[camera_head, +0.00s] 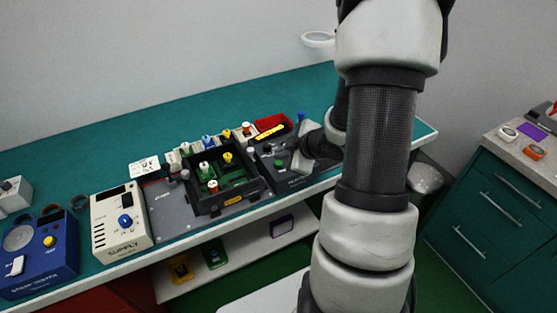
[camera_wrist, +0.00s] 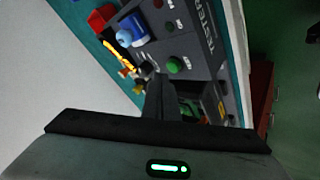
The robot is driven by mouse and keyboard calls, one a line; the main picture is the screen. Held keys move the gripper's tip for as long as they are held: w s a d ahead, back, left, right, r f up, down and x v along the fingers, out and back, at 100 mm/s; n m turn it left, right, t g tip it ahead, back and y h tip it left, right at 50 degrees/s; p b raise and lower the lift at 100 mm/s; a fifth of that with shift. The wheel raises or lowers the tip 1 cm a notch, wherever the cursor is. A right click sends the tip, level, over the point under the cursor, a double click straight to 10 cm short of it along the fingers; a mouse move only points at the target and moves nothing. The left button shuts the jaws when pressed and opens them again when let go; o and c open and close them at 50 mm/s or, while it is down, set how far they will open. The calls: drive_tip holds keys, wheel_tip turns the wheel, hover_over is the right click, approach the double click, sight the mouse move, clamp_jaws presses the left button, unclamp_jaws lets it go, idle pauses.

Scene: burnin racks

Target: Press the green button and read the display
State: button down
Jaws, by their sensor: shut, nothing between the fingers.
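The dark grey tester box (camera_head: 268,172) stands near the right end of the green bench, partly behind my gripper in the head view. Its green button (camera_head: 279,163) shows on the top face. In the wrist view the green button (camera_wrist: 174,65) is round, clear of my fingers, and lies just beyond and right of their tips. My gripper (camera_wrist: 157,80) is shut and empty, with its fingers pointing towards the box. I cannot make out a lit display on the tester box in either view.
An open black box (camera_head: 228,200) with coloured parts stands left of the tester box. A red bin (camera_head: 271,122) and several small parts are behind. A white supply box (camera_head: 122,222) and a blue box (camera_head: 40,258) stand further left. The bench's back left is clear.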

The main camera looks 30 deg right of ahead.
sight(281, 168)
wheel_tip(281, 168, up, 5)
drive_tip(key=p, duration=0.4)
drive_tip(key=shift+p, duration=0.35)
idle(0.6)
